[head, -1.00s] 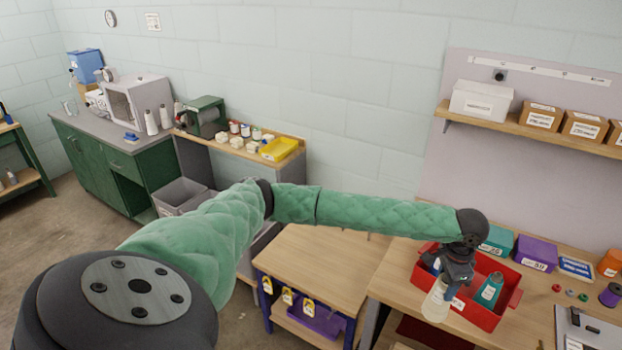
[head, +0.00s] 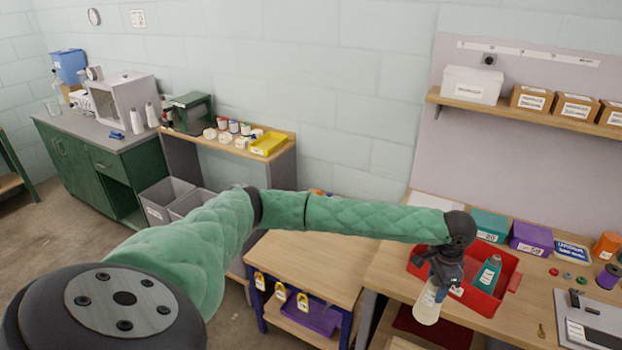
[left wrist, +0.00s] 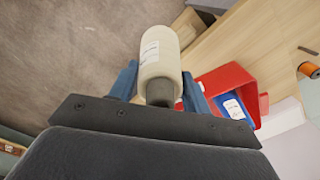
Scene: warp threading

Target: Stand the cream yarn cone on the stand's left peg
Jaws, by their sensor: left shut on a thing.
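The cream yarn cone (head: 427,304) with a white label hangs in my left gripper (head: 436,285), beside the front left of a red bin in the head view. In the left wrist view the cone (left wrist: 160,50) lies between the two blue fingers of the left gripper (left wrist: 160,85), its narrow dark end toward the palm. The gripper is shut on it. No stand or left peg can be made out in either view. My right gripper is not in view.
A lower wooden table (head: 305,262) at centre has a clear top. A grey plate (head: 590,320) lies at the right.

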